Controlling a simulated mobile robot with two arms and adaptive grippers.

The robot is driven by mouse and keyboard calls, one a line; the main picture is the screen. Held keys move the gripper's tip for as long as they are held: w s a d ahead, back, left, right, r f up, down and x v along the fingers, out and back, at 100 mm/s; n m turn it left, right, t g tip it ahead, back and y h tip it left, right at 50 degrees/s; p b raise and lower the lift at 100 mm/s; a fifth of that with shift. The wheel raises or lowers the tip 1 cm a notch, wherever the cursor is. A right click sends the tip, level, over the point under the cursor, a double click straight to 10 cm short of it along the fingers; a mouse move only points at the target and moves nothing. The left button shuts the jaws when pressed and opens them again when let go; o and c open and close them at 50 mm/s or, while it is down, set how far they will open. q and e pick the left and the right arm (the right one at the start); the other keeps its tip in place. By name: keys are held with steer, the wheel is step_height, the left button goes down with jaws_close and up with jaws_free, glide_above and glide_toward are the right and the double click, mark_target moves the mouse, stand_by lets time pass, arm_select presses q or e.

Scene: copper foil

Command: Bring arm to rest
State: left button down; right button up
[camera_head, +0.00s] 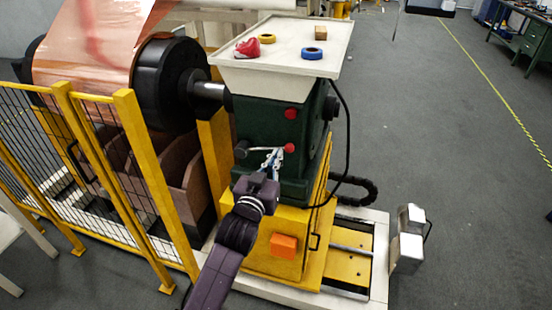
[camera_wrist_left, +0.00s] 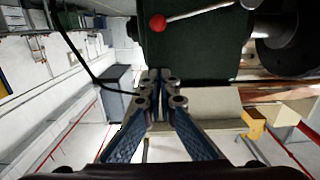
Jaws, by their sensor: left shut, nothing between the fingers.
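My left gripper (camera_head: 272,161) is in front of the dark green machine housing (camera_head: 270,125), by a lever with a red knob (camera_head: 289,148). Its fingers are shut with nothing between them. In the left wrist view the closed fingertips (camera_wrist_left: 160,88) point toward the housing's edge. The red knob also shows in the left wrist view (camera_wrist_left: 158,23), with its metal lever running to the right. I cannot tell whether the fingers touch the lever. My right gripper is in neither view.
A yellow mesh fence (camera_head: 140,150) stands at the left, before a copper foil roll (camera_head: 90,50). A tray (camera_head: 300,75) with tape rolls tops the machine. A cable hangs at its right side. The grey floor at right (camera_head: 450,150) is largely clear.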

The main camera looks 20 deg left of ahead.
arm_select(q)
steer(key=s+f+m+g, duration=0.1)
steer(key=s+f+g, duration=0.15)
steer(key=f, duration=1.05)
steer(key=s+f+g, duration=0.2)
steer(key=s+f, duration=0.1)
steer(key=f, duration=0.9)
steer(key=s+f+g, duration=0.2)
steer(key=s+f, duration=0.3)
steer(key=f, duration=0.3)
steer(key=s+f+g, duration=0.2)
steer(key=s+f, duration=0.3)
steer(key=f, duration=0.3)
steer(key=s+a+f+m+g, duration=0.1)
steer(key=s+a+f+g, duration=0.1)
steer(key=s+f, duration=0.7)
steer(key=s+a+f+g, duration=0.1)
steer(key=s+f+g, duration=0.1)
steer(key=s+f, duration=0.7)
steer(key=s+a+f+g, duration=0.2)
steer(key=s, duration=1)
steer(key=s+a+f+g, duration=0.2)
steer(key=s, duration=1)
steer(key=shift+f+y, duration=0.25)
steer(key=shift+y, duration=0.05)
